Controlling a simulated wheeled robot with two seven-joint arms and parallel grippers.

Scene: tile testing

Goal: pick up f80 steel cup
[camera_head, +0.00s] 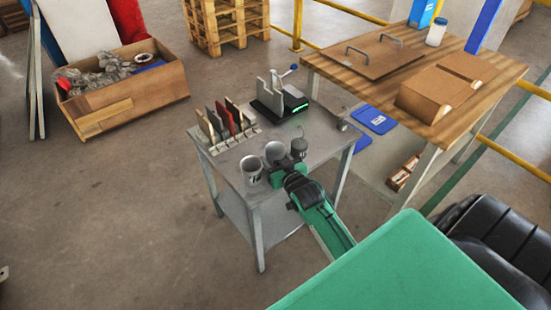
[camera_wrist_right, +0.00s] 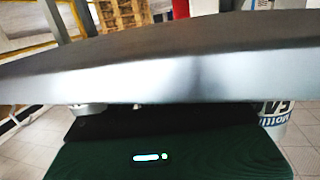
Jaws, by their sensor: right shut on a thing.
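Grey steel cups stand close together near the front of the small grey table (camera_head: 318,150). The left cup (camera_head: 252,170) has dark print on its side. A middle cup (camera_head: 275,152) and a darker small cup (camera_head: 298,145) are beside my right gripper (camera_head: 288,164). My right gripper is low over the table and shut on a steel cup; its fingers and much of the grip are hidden. I cannot read which cup is f80. In the right wrist view a broad grey surface fills the middle, and a printed cup (camera_wrist_right: 277,112) shows at the right. My left gripper is out of view.
A rack of upright tiles (camera_head: 226,122) and a dark device with a lever (camera_head: 280,98) stand behind the cups. A wooden workbench (camera_head: 425,75) is close on the right. A wooden crate (camera_head: 125,100) is on the floor at left, with open floor before it.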

